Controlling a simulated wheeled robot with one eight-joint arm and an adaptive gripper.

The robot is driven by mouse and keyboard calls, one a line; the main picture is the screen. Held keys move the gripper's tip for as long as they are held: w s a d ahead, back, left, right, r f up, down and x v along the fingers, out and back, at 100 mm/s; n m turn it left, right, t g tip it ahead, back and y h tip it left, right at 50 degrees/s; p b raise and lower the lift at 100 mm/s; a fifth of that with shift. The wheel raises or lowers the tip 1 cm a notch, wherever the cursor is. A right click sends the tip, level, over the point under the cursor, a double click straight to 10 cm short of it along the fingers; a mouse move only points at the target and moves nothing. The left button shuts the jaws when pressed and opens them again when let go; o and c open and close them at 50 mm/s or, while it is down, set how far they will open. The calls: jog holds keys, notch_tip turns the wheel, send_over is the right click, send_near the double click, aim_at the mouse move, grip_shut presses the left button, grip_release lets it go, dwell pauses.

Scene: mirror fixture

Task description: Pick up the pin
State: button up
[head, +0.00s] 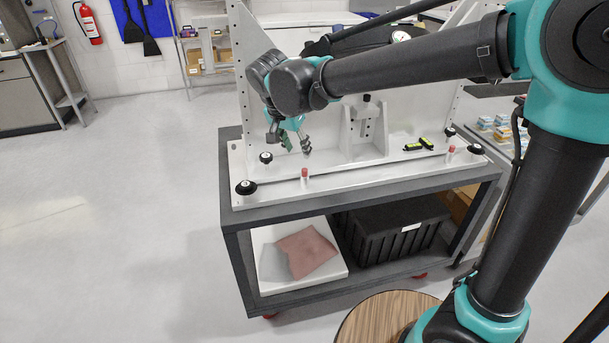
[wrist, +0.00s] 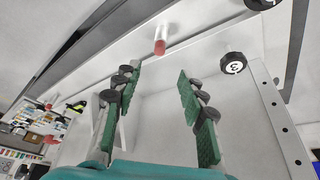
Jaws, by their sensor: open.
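A small pin (head: 305,177) with a red top and pale lower part stands upright near the front left edge of the white fixture base (head: 345,180). A similar red-topped pin (head: 450,153) stands at the right of the base. My gripper (head: 297,146) is above the left part of the base, slightly behind and above the left pin, not touching it. In the wrist view my gripper (wrist: 158,78) has its green-padded fingers spread apart with nothing between them. A red and white pin (wrist: 160,46) shows beyond the fingertips, near the midline between them.
Black round knobs (head: 246,187) sit at the base's corners; one knob (wrist: 232,63) is right of the pin in the wrist view. A white upright bracket (head: 366,130) and black-yellow pieces (head: 418,144) stand right of my gripper. The fixture rests on a dark cart (head: 232,215).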

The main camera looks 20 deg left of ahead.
aim_at(304, 169)
jog(key=x, duration=1)
jog(key=shift+s, duration=0.1)
grip_shut()
